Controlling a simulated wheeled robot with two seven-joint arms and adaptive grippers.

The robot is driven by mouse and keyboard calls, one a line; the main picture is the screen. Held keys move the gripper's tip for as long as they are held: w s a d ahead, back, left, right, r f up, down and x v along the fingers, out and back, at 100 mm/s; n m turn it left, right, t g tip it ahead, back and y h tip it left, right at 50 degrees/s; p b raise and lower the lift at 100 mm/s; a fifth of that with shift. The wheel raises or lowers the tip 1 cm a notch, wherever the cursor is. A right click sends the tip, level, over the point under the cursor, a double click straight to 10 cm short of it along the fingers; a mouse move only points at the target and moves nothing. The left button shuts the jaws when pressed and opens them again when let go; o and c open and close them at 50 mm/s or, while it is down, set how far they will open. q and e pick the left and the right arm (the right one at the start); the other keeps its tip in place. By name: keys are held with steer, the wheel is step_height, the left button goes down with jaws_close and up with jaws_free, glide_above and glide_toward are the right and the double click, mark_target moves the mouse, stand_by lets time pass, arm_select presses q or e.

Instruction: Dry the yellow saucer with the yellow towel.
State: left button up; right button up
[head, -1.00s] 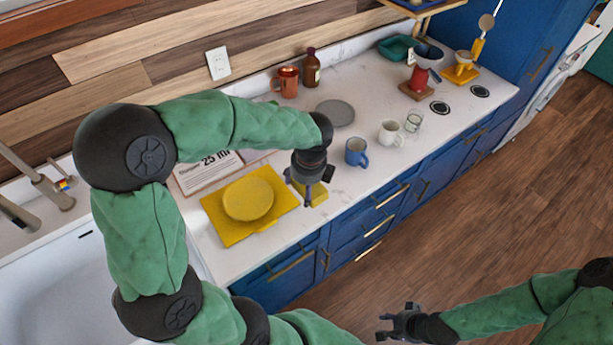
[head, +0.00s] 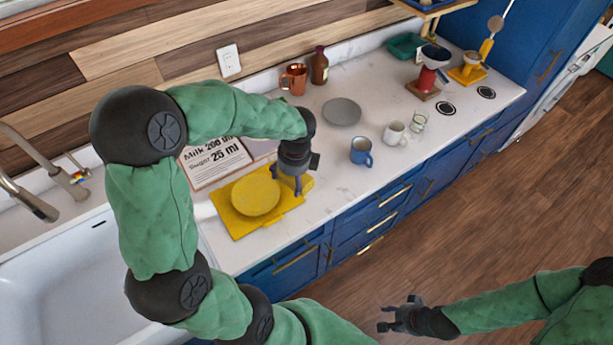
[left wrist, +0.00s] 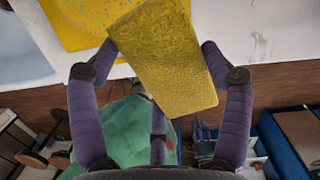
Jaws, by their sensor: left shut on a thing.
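The yellow saucer (head: 255,195) lies on a flat yellow mat (head: 232,222) on the counter. In the left wrist view, pale drop-like specks show on the yellow surface at the top left (left wrist: 92,12). My left gripper (head: 287,190) is shut on the yellow towel (left wrist: 165,55), a thick folded pad held between both fingers. In the head view the towel (head: 306,184) shows partly behind the fingers, at the saucer's right side. I cannot tell whether it touches the saucer. My right gripper (head: 398,316) is empty and open, over the floor in front of the cabinets.
A recipe board (head: 215,162) stands behind the mat. A grey plate (head: 342,112), blue mug (head: 361,152), white mug (head: 395,133), copper mug (head: 295,78) and brown bottle (head: 319,66) stand to the right. The sink (head: 70,270) is at left.

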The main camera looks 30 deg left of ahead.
arm_select(q)
steer(key=s+a+n+g+p, duration=0.1)
steer(key=s+a+n+p, duration=0.45)
steer(key=a, duration=0.55)
arm_select(e)
step_height(320, 180, up, 8)
arm_select(q)
steer(key=shift+n, duration=0.25)
step_height(320, 180, down, 5)
steer(key=b, duration=0.3)
arm_select(e)
step_height(320, 180, down, 5)
steer(key=shift+r, duration=0.2)
